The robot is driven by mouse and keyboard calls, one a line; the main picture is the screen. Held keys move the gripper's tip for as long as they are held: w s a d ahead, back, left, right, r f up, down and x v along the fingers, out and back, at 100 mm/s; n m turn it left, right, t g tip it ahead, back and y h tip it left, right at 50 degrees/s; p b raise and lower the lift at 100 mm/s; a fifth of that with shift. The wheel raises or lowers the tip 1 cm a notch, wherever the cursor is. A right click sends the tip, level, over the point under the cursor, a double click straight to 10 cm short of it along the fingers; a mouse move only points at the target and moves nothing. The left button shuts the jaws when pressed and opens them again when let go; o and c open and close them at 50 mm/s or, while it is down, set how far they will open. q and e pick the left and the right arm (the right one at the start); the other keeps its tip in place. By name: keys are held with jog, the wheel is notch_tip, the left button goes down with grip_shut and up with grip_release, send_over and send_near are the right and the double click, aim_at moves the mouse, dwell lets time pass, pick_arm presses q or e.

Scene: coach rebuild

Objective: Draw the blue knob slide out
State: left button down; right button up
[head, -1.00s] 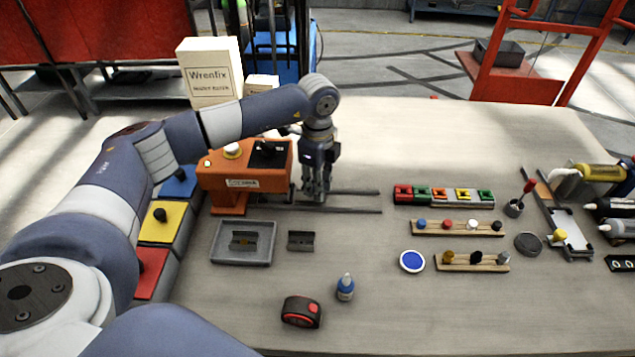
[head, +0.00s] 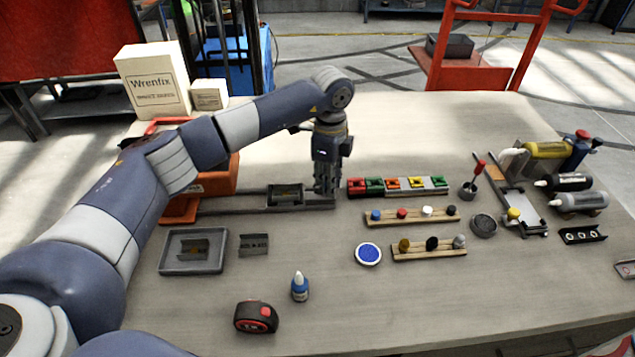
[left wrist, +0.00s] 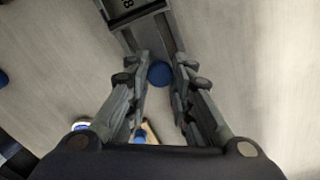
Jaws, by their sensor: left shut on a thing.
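The orange machine (head: 222,178) stands at the back left, partly hidden behind my left arm. Its slide (head: 285,195), a dark tray on two grey rails, is out to the right of the machine. My left gripper (head: 326,190) points down at the slide's right end. In the left wrist view my gripper (left wrist: 160,72) is shut on the blue knob (left wrist: 160,73), which shows between the fingers. Beyond the knob is the slide's end (left wrist: 135,12), with part of a marked dark plate in it. In the head view the fingers hide the knob. My right gripper is out of view.
A row of coloured blocks (head: 397,185) lies close right of the gripper. Wooden racks with small knobs (head: 410,217) are nearer. A grey tray (head: 165,269), a glue bottle (head: 300,288) and a tape measure (head: 256,316) lie in front. The table's middle front is fairly clear.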

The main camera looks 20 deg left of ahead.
pick_arm(q)
jog(key=shift+w+d+r, duration=0.1)
jog(key=shift+d, duration=0.1)
jog(key=c, duration=1.4)
grip_release()
jog(key=shift+o, duration=0.2)
jog(key=shift+d, duration=0.1)
jog(key=shift+r, duration=0.25)
notch_tip(320, 180, up, 11)
jog(key=shift+r, duration=0.2)
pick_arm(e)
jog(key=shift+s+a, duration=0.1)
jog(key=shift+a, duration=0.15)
